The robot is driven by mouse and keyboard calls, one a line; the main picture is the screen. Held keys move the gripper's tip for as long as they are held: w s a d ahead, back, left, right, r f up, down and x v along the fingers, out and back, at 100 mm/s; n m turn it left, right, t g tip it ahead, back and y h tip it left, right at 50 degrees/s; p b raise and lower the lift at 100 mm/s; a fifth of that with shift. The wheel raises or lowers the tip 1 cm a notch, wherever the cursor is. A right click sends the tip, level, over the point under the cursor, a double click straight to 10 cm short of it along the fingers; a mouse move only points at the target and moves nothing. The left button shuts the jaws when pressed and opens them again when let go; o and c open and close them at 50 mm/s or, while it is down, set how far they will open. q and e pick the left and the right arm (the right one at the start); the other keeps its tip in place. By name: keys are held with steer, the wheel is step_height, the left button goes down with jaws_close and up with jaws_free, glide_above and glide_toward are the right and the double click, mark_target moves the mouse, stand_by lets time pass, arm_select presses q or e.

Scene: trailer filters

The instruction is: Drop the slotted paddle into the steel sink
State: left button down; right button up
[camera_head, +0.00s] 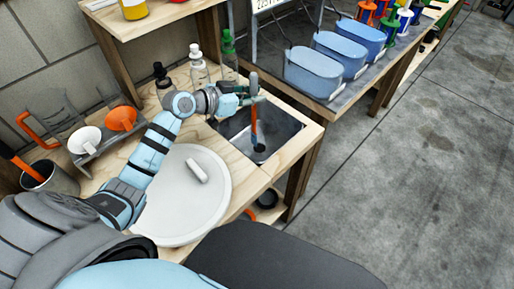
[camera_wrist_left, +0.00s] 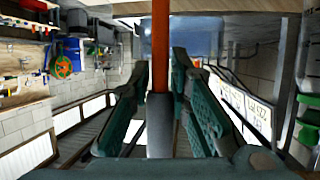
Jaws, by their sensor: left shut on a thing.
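My left gripper (camera_head: 243,93) is shut on the slotted paddle (camera_head: 254,122) and holds it nearly upright above the steel sink (camera_head: 285,127). The paddle has a grey grip section and an orange shaft. Its lower end appears over the dark round spot in the basin; I cannot tell whether it touches the bottom, and its slots are not clear. In the left wrist view, the paddle (camera_wrist_left: 160,48) stands between the two green fingers of the gripper (camera_wrist_left: 160,95). My right gripper is not in view.
Bottles (camera_head: 199,68) stand behind the sink, under a wooden shelf. A round white lid-like disc (camera_head: 165,218) with a pale handle lies on the bench at the left. Blue containers (camera_head: 312,72) stand on the neighbouring bench. A rack with funnels (camera_head: 87,139) is at the far left.

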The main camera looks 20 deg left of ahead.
mark_target(254, 73)
arm_select(q)
steer(key=shift+f, duration=0.8)
steer(key=c, duration=1.4)
jaws_free()
step_height(254, 73, up, 10)
steer(key=shift+r, duration=0.1)
step_height(254, 73, down, 10)
steer(key=shift+f, duration=0.1)
